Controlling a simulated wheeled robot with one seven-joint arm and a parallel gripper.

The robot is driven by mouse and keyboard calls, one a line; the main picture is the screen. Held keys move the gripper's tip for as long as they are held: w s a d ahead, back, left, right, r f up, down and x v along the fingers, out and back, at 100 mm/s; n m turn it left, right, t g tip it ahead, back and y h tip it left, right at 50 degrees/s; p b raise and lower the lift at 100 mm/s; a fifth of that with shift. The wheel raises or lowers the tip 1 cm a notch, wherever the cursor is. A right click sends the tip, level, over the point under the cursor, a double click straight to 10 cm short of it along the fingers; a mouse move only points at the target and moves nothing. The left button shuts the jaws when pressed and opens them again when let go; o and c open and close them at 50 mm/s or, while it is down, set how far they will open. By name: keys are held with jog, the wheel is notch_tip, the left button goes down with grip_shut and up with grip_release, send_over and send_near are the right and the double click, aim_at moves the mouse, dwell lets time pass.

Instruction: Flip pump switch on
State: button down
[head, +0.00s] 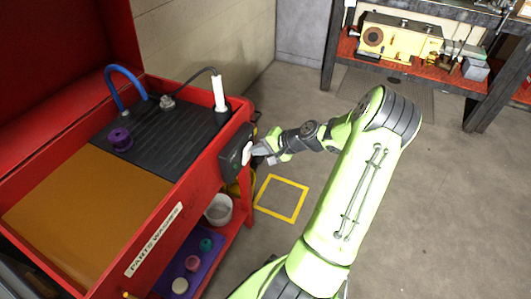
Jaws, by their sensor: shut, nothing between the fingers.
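The pump switch is on a dark control box (236,150) fixed to the right end of the red parts washer (172,215). A small pale part (247,153) shows on the box's face, but I cannot tell the switch position. My gripper (256,150) is at the box's face, at the end of my green arm coming from the lower right. Its fingers are shut with nothing between them. They are close to the pale part; I cannot tell whether they touch it. The gripper hides part of the box.
A purple spool-like part (120,139) stands on the washer's black ribbed tray (165,125). A blue hose (122,72) and a white cylinder (219,92) rise behind it. A white bucket (218,210) sits below. A yellow floor square (281,198) and clear floor lie right.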

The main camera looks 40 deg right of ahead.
jog(key=p, duration=0.1)
jog(key=w+r+g+p, duration=0.1)
jog(key=p, duration=0.1)
jog(key=shift+w+a+r, duration=0.1)
jog(key=shift+a+r, duration=0.05)
jog(key=shift+a, duration=0.15)
jog(key=shift+d+r+p, duration=0.1)
jog(key=shift+r+p, duration=0.3)
jog(key=shift+r, duration=0.05)
dwell(0.4)
